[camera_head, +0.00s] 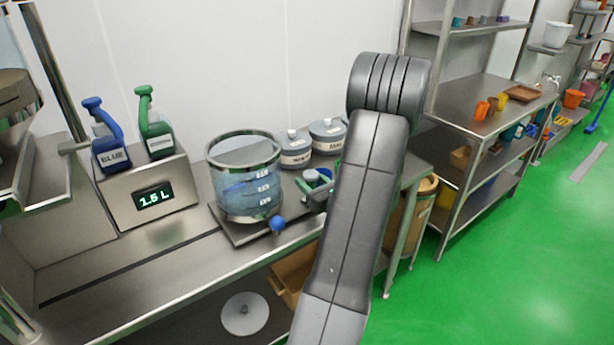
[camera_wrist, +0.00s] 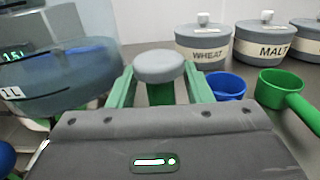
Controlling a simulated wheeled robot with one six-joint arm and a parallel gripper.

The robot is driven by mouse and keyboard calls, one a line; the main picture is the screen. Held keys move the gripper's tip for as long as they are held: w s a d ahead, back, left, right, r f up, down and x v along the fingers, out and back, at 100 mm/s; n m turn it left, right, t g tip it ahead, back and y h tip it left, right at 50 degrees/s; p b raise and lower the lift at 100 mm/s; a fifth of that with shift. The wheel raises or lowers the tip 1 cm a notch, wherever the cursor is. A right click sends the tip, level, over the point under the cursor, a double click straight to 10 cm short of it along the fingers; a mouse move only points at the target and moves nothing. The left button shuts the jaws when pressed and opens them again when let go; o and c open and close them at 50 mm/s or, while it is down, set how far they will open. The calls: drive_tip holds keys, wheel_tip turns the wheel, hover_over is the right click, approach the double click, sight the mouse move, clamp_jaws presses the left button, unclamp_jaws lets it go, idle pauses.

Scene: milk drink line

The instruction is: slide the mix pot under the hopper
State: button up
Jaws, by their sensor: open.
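The mix pot (camera_head: 245,185) is a clear, bluish round vessel with a steel rim and white markings. It stands upright on a steel plate with a blue knob (camera_head: 277,224) at its front. In the wrist view the pot (camera_wrist: 60,80) is large at the left. The hopper (camera_head: 15,95) is partly in view at the head view's left edge, so the pot is to its right, apart from it. My gripper (camera_wrist: 160,72) has green fingers and is open, right of the pot. A grey round-topped piece shows between the fingers; I cannot tell what it is.
A box with a "1.5 L" display (camera_head: 153,198) carries a blue jug (camera_head: 108,145) and a green jug (camera_head: 155,130). WHEAT (camera_wrist: 205,45) and MALT (camera_wrist: 262,45) canisters stand behind blue (camera_wrist: 228,86) and green (camera_wrist: 275,90) scoops. The bench left of the pot is clear along a dark slot.

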drive_tip(key=shift+x, duration=1.05)
clamp_jaws()
